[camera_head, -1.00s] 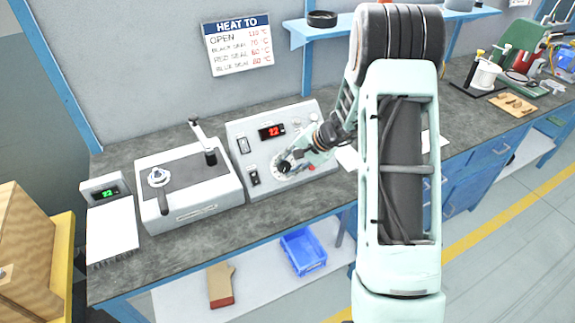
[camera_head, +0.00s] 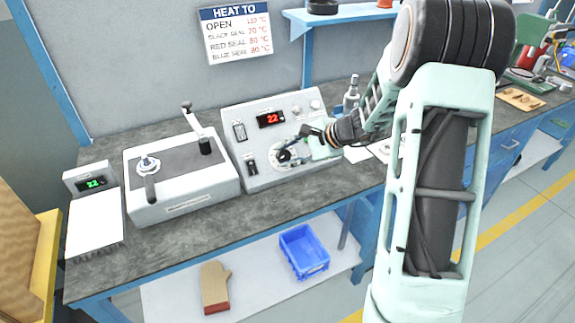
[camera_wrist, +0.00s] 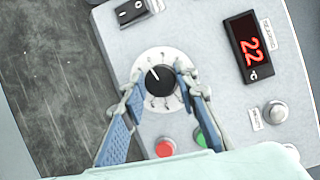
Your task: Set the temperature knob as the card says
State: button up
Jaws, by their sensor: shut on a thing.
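The temperature knob (camera_wrist: 160,82) is black with a white pointer line, on a white numbered dial of the grey control panel (camera_head: 262,178). In the wrist view its pointer faces up and slightly left. My gripper (camera_wrist: 158,76) is shut on the knob, one blue-padded finger on each side. In the head view my gripper (camera_head: 292,151) reaches the dial from the right and partly hides it. The red panel display (camera_wrist: 250,46) reads 22. The HEAT TO card (camera_head: 236,36) on the wall lists open, black seal, red seal and blue seal with temperatures; its small digits are hard to read.
A black rocker switch (camera_wrist: 131,11), a red button (camera_wrist: 165,147), a green button (camera_wrist: 201,138) and a grey button (camera_wrist: 276,112) surround the dial. Left of the panel stands a grey machine with levers (camera_head: 180,190). A small unit has a green display (camera_head: 93,183).

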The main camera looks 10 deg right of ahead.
jog(key=m+b, duration=0.1)
jog(key=b, duration=0.1)
jog(key=m+t+b, duration=0.1)
jog(key=m+b, duration=0.1)
jog(key=shift+d+f+m+t, duration=0.1)
jog(key=shift+f+m+t, duration=0.2)
jog(key=shift+f, duration=0.05)
jog(key=m+t+b, duration=0.1)
jog(key=m+b, duration=0.2)
jog(key=shift+r, duration=0.2)
jog(key=shift+s+m, duration=0.1)
jog(key=shift+m, duration=0.2)
jog(key=o, duration=1.2)
jog(key=shift+r, duration=0.1)
jog(key=shift+c, duration=0.2)
jog(key=v, duration=1.2)
